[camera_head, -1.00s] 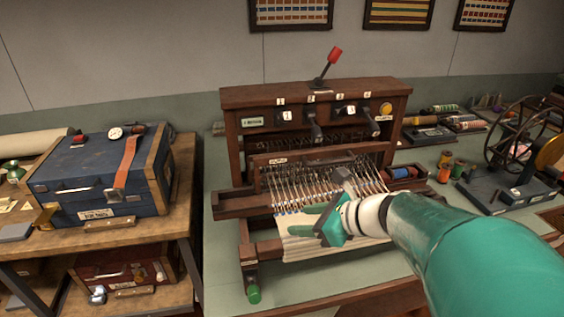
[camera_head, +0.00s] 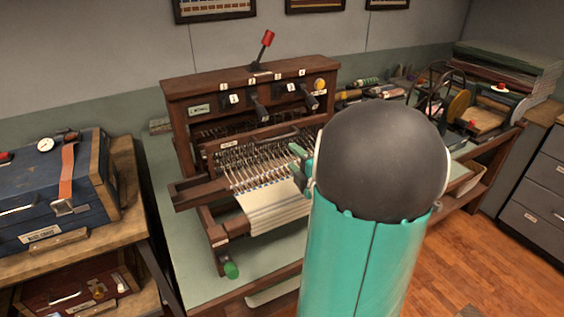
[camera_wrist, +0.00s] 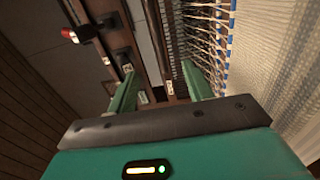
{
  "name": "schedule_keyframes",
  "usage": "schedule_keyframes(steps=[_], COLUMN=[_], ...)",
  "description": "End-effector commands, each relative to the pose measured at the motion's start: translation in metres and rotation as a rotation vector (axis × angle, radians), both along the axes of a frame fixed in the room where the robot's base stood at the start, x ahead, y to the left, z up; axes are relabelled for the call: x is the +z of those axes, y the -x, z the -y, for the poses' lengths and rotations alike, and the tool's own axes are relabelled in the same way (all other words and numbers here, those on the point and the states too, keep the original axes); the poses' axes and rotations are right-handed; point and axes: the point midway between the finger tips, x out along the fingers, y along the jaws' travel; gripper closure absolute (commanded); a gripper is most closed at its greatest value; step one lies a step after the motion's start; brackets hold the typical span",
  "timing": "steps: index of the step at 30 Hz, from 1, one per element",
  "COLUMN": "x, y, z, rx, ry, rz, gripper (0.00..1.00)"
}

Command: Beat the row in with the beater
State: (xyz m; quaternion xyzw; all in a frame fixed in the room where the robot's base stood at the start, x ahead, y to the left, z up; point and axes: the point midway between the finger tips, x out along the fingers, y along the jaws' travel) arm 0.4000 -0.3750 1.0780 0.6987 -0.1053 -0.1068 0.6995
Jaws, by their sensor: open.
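A dark wooden table loom (camera_head: 250,85) stands on the green bench. White warp threads (camera_head: 262,165) run forward to a pale woven cloth (camera_head: 275,208) at its front. The beater (camera_head: 228,146) looks to be the wooden crossbar with a small label and a dark handle, across the threads. My gripper (camera_head: 298,168) is at the right side of the warp, partly hidden behind my arm. In the wrist view my gripper (camera_wrist: 160,88) is open, with dark wood and a label beyond its fingers. I cannot tell whether it touches the beater.
A red-knobbed lever (camera_head: 267,40) rises from the loom top, and dark levers (camera_head: 260,108) stick out below it. A blue case (camera_head: 50,195) is on the left shelf. A spoked wheel (camera_head: 440,88) stands on the bench at right. Open floor (camera_head: 490,245) lies at front right.

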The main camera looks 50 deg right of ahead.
Motion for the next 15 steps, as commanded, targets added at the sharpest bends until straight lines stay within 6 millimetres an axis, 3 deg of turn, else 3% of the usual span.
schedule_keyframes(steps=[5,15], x=[0.0,0.0], y=[-0.003,-0.035], z=[0.01,0.022], rx=[-0.011,-0.009], ry=[-0.004,-0.001], rz=[0.002,0.003], gripper=[0.49,0.49])
